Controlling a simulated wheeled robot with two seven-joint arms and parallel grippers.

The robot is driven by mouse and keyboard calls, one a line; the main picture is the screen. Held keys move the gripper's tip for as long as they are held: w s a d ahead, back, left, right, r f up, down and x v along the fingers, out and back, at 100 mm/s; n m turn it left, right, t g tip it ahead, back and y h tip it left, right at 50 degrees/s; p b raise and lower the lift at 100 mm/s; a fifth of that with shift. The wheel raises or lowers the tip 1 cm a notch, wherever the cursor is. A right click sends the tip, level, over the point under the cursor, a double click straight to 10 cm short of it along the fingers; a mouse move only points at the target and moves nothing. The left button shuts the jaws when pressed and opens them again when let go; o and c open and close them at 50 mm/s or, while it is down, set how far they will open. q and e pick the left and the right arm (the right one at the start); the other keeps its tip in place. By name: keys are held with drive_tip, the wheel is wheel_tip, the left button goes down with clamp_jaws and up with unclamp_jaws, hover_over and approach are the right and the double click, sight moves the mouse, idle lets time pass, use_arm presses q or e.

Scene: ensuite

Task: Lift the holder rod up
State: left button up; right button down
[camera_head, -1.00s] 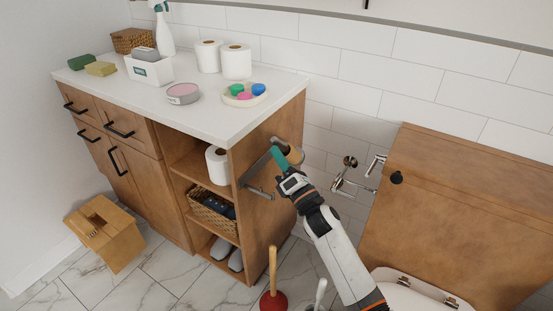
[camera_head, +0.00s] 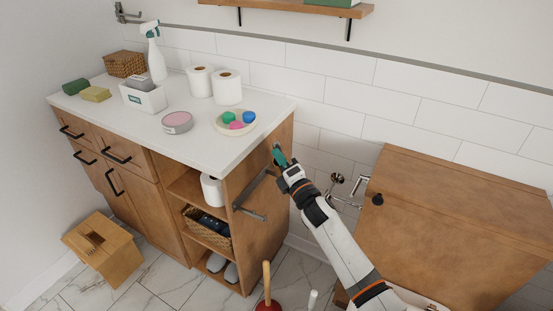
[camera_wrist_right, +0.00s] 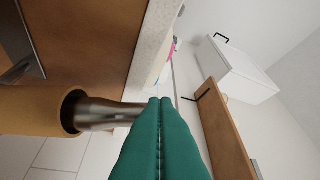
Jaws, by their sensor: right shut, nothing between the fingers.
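The holder (camera_head: 255,188) is a grey metal fitting on the right side of the wooden cabinet. In the right wrist view its metal rod (camera_wrist_right: 108,112) comes out of a brown cardboard tube (camera_wrist_right: 32,110) and reaches my fingertips. The fingers hide its end, and I cannot tell whether they touch it. My right gripper (camera_head: 279,155), with green fingers, is beside the upper end of the holder. It also shows in the right wrist view (camera_wrist_right: 160,106), its fingers pressed together with nothing between them. My left gripper is out of view.
A toilet with a wooden tank cover (camera_head: 450,210) stands on the right, by a chrome wall fitting (camera_head: 338,185). A plunger (camera_head: 267,285) stands below the holder.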

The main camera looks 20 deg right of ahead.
drive_tip(key=shift+w+d+r, duration=0.5)
drive_tip(key=shift+w+d, duration=0.15)
